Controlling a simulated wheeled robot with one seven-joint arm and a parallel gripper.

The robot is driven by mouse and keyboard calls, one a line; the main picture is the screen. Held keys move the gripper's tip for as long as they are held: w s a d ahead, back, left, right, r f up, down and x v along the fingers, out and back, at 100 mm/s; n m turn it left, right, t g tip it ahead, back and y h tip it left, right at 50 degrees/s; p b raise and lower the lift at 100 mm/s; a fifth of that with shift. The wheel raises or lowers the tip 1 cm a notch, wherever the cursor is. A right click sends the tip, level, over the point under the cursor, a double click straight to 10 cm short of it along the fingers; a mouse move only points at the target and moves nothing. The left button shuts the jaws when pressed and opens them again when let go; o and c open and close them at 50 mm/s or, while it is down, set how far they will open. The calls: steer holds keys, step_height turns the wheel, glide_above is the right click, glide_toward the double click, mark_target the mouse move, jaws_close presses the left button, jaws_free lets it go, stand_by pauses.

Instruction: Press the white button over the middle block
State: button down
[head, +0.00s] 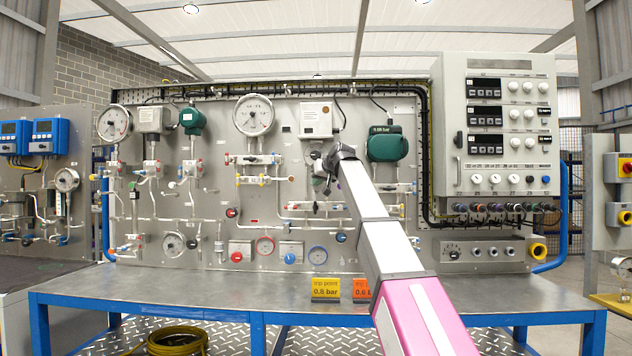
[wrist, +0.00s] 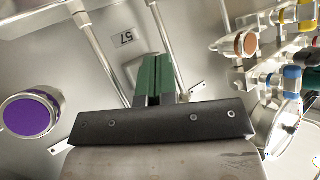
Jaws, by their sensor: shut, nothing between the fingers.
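My gripper (head: 322,172) is in front of the grey panel, below a white box instrument (head: 316,119) in the head view. In the wrist view its two green fingers (wrist: 154,72) are together with nothing between them, pointing toward the metal panel. Three stacked dark display blocks (head: 485,116) sit on the light grey cabinet (head: 450,75) at the right, with white round knobs or buttons (head: 513,115) beside them. Several valve blocks are on the panel. I cannot tell which white button is the one over the middle block; none shows clearly in the wrist view.
In the wrist view a purple round knob (wrist: 33,115) is left of the fingers, and valves with an orange-brown cap (wrist: 246,43) are at the right. Thin pipes run near the fingers. Orange and yellow cards (head: 325,288) stand on the blue-framed bench (head: 215,291).

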stand_by(0.4)
steer(key=shift+s, duration=0.4)
steer(key=s, duration=0.6)
steer(key=shift+a, duration=0.15)
stand_by(0.4)
steer(key=shift+s, duration=0.1)
